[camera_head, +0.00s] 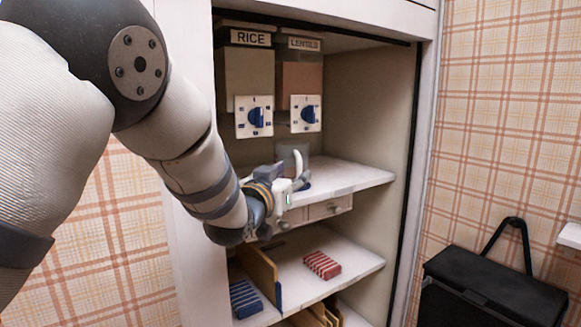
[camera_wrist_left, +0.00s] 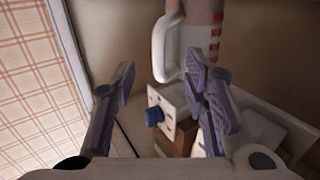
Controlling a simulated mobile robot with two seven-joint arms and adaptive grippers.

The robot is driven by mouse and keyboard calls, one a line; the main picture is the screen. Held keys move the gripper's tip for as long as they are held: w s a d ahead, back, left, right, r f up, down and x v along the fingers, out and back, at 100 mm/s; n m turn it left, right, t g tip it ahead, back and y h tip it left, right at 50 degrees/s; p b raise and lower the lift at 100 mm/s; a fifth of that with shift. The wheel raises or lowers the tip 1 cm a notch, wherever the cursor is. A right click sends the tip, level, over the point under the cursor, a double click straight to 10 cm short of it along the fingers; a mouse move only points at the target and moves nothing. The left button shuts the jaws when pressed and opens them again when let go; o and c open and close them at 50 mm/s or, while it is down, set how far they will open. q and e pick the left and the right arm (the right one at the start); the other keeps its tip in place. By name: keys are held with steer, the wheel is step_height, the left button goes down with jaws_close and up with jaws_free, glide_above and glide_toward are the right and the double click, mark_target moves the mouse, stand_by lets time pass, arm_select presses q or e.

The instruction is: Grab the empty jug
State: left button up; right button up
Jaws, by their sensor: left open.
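The jug (camera_head: 291,153) is clear with a white handle. It stands on the upper shelf under the dispensers, partly hidden by my left gripper (camera_head: 290,186). In the left wrist view, the jug's white handle (camera_wrist_left: 159,48) and red markings (camera_wrist_left: 213,45) show at the top. My left gripper (camera_wrist_left: 161,74) is open there, one finger on each side of the picture. The handle appears ahead of and between the fingertips; I cannot tell whether it is within their reach. The jug looks empty where it shows. My right gripper is not in view.
The rice dispenser (camera_head: 254,116) and lentils dispenser (camera_head: 305,114) hang above the upper shelf (camera_head: 355,177). Small drawers (camera_head: 328,209) sit beneath it. A black bin (camera_head: 490,290) stands right.

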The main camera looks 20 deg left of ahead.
mark_target(298, 175)
arm_select(q)
steer(key=w, duration=0.1)
steer(key=w+f, duration=0.1)
steer(key=w, duration=0.3)
steer(key=shift+w+f+b, duration=0.1)
steer(key=shift+f+b, duration=0.3)
steer(key=shift+w+d+r, duration=0.1)
steer(key=shift+r, duration=0.3)
steer(key=shift+c, duration=0.3)
steer(key=shift+f, duration=0.1)
jaws_close()
